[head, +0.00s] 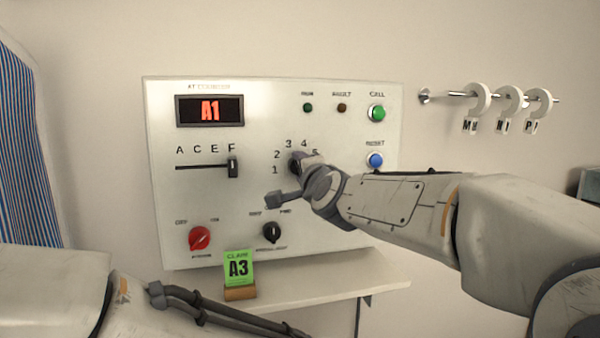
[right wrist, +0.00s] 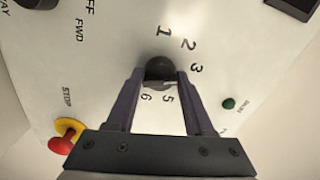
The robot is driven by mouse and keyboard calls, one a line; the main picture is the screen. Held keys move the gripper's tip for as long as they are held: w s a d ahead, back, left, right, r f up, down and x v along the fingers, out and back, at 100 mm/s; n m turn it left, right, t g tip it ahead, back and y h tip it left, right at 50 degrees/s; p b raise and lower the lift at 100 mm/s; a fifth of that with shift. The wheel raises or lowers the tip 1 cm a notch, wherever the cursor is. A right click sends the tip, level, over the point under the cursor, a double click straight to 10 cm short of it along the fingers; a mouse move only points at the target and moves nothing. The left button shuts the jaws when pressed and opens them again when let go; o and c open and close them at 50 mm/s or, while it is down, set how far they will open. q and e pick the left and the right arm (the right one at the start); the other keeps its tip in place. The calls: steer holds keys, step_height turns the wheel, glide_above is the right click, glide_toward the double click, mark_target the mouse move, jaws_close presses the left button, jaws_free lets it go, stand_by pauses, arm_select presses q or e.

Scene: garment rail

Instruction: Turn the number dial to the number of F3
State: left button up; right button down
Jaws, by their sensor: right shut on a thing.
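The number dial (right wrist: 160,68) is a dark round knob on the white panel (head: 260,225), with numbers printed around it. My right gripper (right wrist: 160,76) is shut on it, one finger on each side. In the head view the gripper and wrist hide most of the dial; 1, 2, 3 and 4 show, with 5 partly covered. I cannot tell for sure which number the dial points to. The red display (head: 210,110) reads A1. The letter slider (head: 233,167) stands at F. A green card (head: 238,266) reads A3. My left gripper is out of view.
A red knob (head: 200,238) and a black knob (head: 272,232) sit low on the panel. A green button (head: 377,112) and blue button (head: 375,160) are at its right. A shelf (head: 330,287) juts out below. Rings with letter tags hang on a rail at the right.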

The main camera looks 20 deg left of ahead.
steer(key=shift+f, duration=0.1)
stand_by(0.3)
steer(key=shift+c, duration=1.6)
jaws_free()
steer(key=shift+s, duration=0.1)
steer(key=b+v, duration=0.1)
steer(key=v, duration=0.9)
steer(key=shift+d, duration=0.2)
steer(key=shift+s, duration=0.1)
